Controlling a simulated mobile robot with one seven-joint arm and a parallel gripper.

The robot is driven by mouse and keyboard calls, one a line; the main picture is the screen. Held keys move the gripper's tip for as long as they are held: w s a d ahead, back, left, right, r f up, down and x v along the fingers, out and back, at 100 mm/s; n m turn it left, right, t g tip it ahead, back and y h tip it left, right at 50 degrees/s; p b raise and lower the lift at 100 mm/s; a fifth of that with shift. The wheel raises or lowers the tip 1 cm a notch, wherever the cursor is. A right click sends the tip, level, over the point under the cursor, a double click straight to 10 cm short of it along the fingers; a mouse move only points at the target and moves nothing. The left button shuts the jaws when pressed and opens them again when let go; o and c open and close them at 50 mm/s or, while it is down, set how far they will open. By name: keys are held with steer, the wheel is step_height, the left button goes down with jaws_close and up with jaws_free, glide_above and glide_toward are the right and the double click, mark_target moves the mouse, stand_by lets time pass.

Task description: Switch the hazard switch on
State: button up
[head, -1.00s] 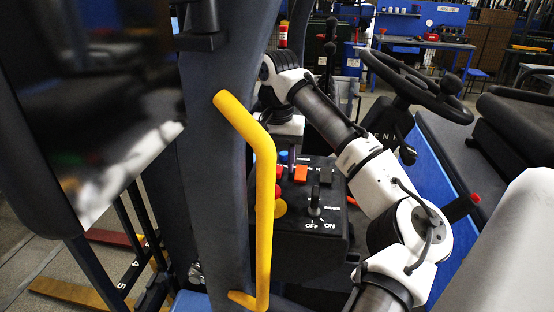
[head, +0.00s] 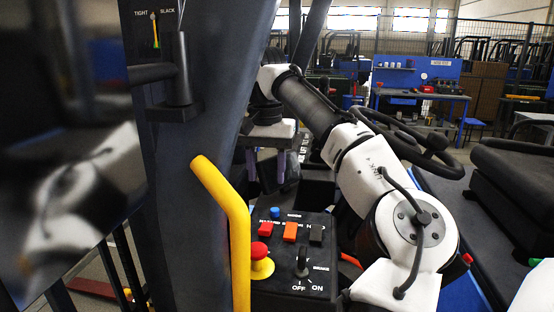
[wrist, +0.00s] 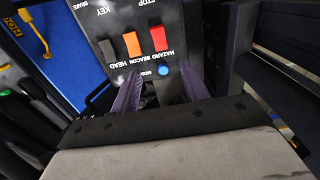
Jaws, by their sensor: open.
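The black control panel (head: 283,285) stands low in the middle of the head view. Its red hazard switch (head: 265,229) is leftmost in a row beside an orange beacon switch (head: 290,231) and a black head switch (head: 316,235). In the wrist view the panel appears upside down, with the hazard switch (wrist: 158,38) labelled HAZARD. I cannot tell which way it is tipped. My gripper (head: 267,178) points down above and behind the panel's far edge, apart from the switches. In the wrist view its two purple fingers (wrist: 160,75) are spread and empty, with a blue button (wrist: 163,70) showing between them.
A red mushroom button (head: 261,250) on a yellow base and an OFF/ON key (head: 302,262) sit at the panel's near side. A yellow grab handle (head: 237,230) and a dark pillar (head: 195,200) stand left. The steering wheel (head: 410,140) and seat (head: 515,175) are right.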

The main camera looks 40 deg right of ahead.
steer(key=shift+r, duration=1.05)
